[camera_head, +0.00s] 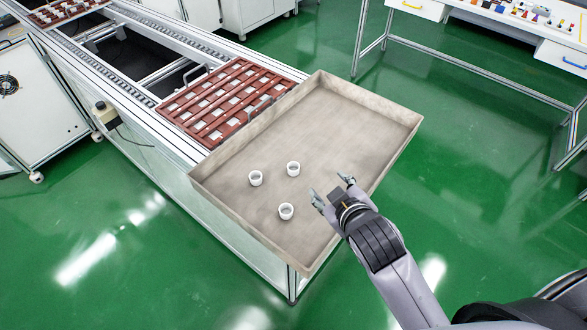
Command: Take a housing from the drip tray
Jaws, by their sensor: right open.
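The drip tray (358,120) is a large shallow beige-grey tray at the end of the conveyor. Three small white, round, cup-like housings stand in its left and front part: one at the left (255,178), one at the back (293,169) and one at the front (286,211). My right gripper (331,188) is open and empty over the tray's front right part. It is to the right of the housings and apart from them. My left gripper is out of view.
A red-brown carrier (222,104) with rows of pale parts sits on the conveyor (151,97) behind the tray. The tray has raised walls all round. A workbench (480,27) with small coloured items stands at the back right. Green floor lies open on the right.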

